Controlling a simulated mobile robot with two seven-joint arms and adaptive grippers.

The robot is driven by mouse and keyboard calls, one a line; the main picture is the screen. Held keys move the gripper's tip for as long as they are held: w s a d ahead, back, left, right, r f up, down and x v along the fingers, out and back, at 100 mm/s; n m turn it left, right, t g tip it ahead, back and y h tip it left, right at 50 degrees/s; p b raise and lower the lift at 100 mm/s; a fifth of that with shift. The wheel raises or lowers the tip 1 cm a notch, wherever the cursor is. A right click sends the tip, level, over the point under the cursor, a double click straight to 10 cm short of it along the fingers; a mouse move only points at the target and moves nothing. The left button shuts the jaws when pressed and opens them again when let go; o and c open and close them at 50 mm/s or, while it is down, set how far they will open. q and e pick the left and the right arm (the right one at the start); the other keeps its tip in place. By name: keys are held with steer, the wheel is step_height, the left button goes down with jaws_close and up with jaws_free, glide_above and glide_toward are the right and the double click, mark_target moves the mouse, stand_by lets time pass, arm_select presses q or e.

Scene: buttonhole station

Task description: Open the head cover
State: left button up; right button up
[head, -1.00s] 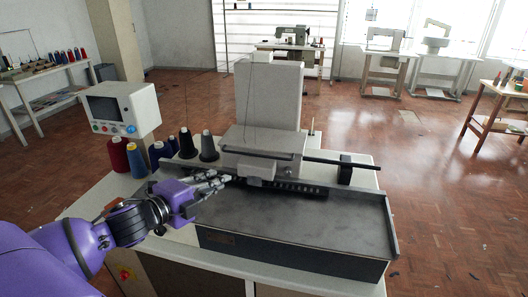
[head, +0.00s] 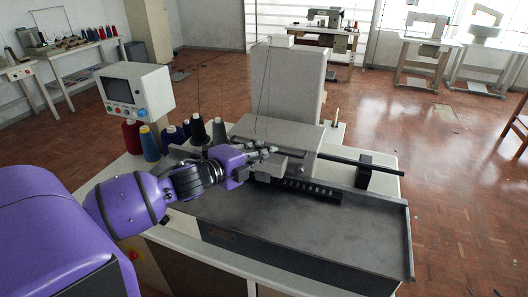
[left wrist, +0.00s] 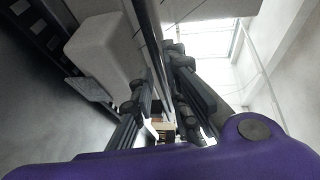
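The pale grey box-shaped head cover (head: 290,132) sits on the buttonhole machine and looks closed. A smaller pale block (head: 268,168) projects from its front, and it also shows in the left wrist view (left wrist: 103,50). My left gripper (head: 268,150) is at the front left of the cover, just above this block. In the left wrist view, its two dark fingers (left wrist: 160,95) stand apart, with a thin dark edge of the machine showing between them. I cannot tell whether they touch it. My right gripper is not in view.
A control panel (head: 135,91) and several thread cones (head: 150,143) stand left of the machine. A dark rod (head: 362,163) sticks out to the right. The flat grey bed (head: 310,225) in front is clear. Thin threads hang above the cones and head.

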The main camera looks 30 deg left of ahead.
arm_select(q)
steer(key=shift+w+d, duration=0.1)
steer(key=shift+w, duration=0.3)
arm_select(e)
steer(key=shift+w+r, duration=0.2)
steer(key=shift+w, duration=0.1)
arm_select(q)
steer(key=shift+f, duration=0.1)
jaws_close()
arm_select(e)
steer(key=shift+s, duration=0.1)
arm_select(q)
steer(key=shift+w, duration=0.1)
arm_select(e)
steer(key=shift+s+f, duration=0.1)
